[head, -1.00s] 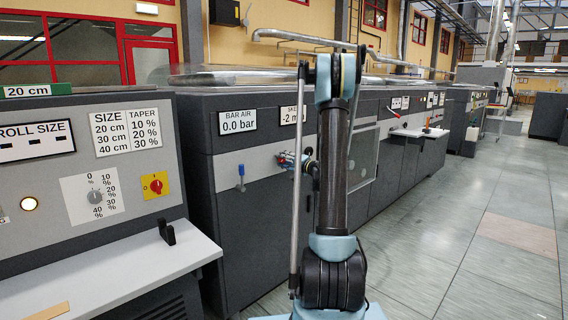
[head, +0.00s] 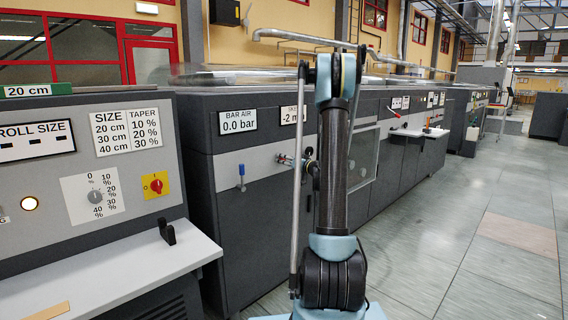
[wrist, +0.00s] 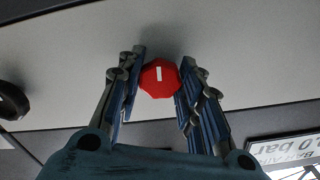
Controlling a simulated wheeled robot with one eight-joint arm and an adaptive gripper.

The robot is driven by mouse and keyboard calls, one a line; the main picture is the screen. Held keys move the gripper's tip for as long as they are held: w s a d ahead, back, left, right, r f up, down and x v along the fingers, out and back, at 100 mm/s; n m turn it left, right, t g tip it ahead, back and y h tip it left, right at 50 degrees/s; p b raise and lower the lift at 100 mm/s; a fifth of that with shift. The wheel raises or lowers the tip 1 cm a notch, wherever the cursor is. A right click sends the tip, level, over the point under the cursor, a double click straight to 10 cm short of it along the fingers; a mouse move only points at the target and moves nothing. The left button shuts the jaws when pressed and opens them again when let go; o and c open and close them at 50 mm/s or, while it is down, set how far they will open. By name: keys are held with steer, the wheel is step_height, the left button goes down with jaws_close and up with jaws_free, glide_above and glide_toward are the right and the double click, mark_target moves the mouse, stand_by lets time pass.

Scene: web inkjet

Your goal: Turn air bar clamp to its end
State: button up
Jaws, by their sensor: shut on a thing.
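A red faceted knob (wrist: 159,77) with a short white bar mark sits on the pale front panel in the wrist view. My gripper (wrist: 160,82) has one finger on each side of the knob and is shut on it. The white mark points along the fingers. In the head view my gripper (head: 284,159) is at the pale strip below the second readout, partly behind my arm, and the knob is hardly visible there. A blue lever (head: 241,176) stands on the same strip to the left, below the BAR AIR readout (head: 238,121), which reads 0.0 bar.
A black rounded part (wrist: 12,102) lies at the left of the wrist view. A control console (head: 40,200) with a light shelf and a red-yellow switch (head: 155,186) stands at the left. The grey floor (head: 430,250) at the right is clear.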

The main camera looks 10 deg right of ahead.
steer(key=shift+d+n, duration=0.15)
steer(key=shift+n, duration=0.85)
steer(key=o, duration=1.1)
steer(key=shift+w+f, duration=0.1)
steer(key=v, duration=1.2)
